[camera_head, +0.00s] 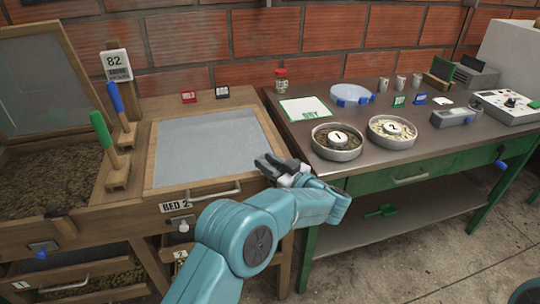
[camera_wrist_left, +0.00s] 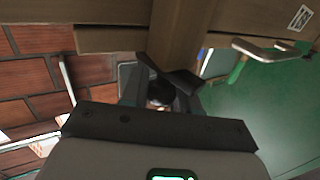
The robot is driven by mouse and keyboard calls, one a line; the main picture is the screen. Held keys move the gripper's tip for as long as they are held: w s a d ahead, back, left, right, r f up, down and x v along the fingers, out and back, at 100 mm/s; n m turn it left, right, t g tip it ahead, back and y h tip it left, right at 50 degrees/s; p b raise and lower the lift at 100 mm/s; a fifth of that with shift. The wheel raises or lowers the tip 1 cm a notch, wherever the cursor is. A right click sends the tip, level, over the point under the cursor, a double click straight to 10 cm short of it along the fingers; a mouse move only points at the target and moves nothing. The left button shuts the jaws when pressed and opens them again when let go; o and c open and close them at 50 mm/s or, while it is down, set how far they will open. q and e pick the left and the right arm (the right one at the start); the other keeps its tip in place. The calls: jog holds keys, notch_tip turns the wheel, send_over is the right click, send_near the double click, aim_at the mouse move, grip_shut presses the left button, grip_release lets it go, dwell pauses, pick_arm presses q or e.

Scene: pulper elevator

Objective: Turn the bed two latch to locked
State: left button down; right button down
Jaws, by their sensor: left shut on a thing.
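The bed two unit, labelled BED 2 (camera_head: 176,206), is a wooden frame with a flat grey top (camera_head: 207,148). My left gripper (camera_head: 272,166) is at its front right corner, beside the green table. In the left wrist view my left gripper (camera_wrist_left: 165,90) is shut on a small dark, rounded thing (camera_wrist_left: 158,103). I cannot tell whether this is the bed two latch. The jaws hide most of it, so its turn position does not show. A small pale fitting (camera_head: 183,227) is below the BED 2 label, close to my arm. My right gripper is out of view.
A metal bar handle (camera_head: 215,195) is on the bed's front. Left are green-handled (camera_head: 103,130) and blue-handled (camera_head: 116,98) tools and an open soil bed (camera_head: 45,185). Right, the green table (camera_head: 375,185) holds two round pans (camera_head: 337,155) and instruments. A brick wall stands behind.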

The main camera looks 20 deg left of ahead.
pick_arm(q)
jog(key=shift+s+a+n+g+y+p, duration=0.15)
jog(key=shift+n+g+y+p, duration=0.5)
jog(key=shift+n+g, duration=0.95)
jog(key=shift+s+r+g+y, duration=0.1)
jog(key=shift+g+y, duration=0.15)
jog(key=shift+g, duration=0.65)
jog(key=c, duration=0.9)
grip_release()
